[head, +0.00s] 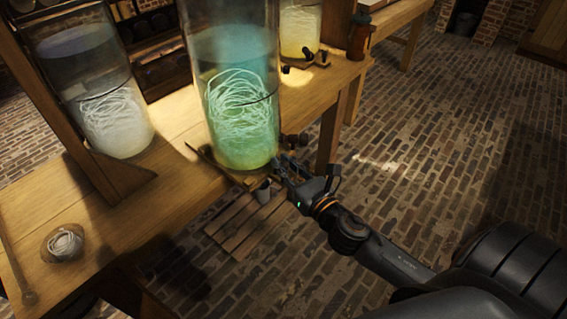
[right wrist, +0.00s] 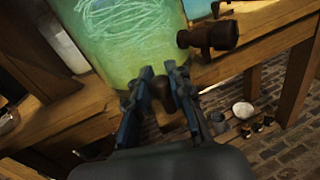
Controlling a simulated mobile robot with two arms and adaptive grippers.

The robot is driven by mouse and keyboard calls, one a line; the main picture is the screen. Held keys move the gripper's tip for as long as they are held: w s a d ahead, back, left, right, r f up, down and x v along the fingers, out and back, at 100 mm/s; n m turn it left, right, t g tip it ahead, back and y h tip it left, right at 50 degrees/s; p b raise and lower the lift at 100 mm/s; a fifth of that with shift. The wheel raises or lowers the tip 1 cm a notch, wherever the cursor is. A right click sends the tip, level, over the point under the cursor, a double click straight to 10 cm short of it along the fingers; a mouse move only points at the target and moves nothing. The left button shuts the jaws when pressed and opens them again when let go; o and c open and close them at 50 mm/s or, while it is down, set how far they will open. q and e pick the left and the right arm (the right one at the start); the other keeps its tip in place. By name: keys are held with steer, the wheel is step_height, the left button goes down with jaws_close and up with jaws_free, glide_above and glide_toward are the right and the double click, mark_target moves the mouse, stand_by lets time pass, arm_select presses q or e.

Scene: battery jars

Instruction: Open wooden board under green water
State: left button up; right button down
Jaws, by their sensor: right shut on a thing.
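The green water stands in a tall glass jar (head: 240,110) with pale coiled strands, on the wooden table's front edge; its lower part also fills the top of the right wrist view (right wrist: 130,40). A thin wooden board (head: 205,158) shows low beside the jar's base, partly hidden by the jar. My right gripper (head: 281,167) is at the table edge just below and right of the jar. In the right wrist view its fingers (right wrist: 161,95) are closed around a dark brown rounded knob (right wrist: 162,90) below the jar. I cannot tell how the knob joins the board. My left gripper is out of view.
A dark spigot-like fitting (right wrist: 208,37) juts out near the gripper. A white-strand jar (head: 100,110) and a yellow jar (head: 299,28) stand on the table (head: 180,185). A slatted wooden platform (head: 240,225) lies on the brick floor below. The floor at right is clear.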

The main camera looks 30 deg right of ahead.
steer(key=c, duration=1.2)
jaws_free()
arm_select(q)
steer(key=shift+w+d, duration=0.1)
arm_select(e)
steer(key=s+d, duration=0.1)
steer(key=s, duration=1.1)
steer(key=shift+f, duration=0.15)
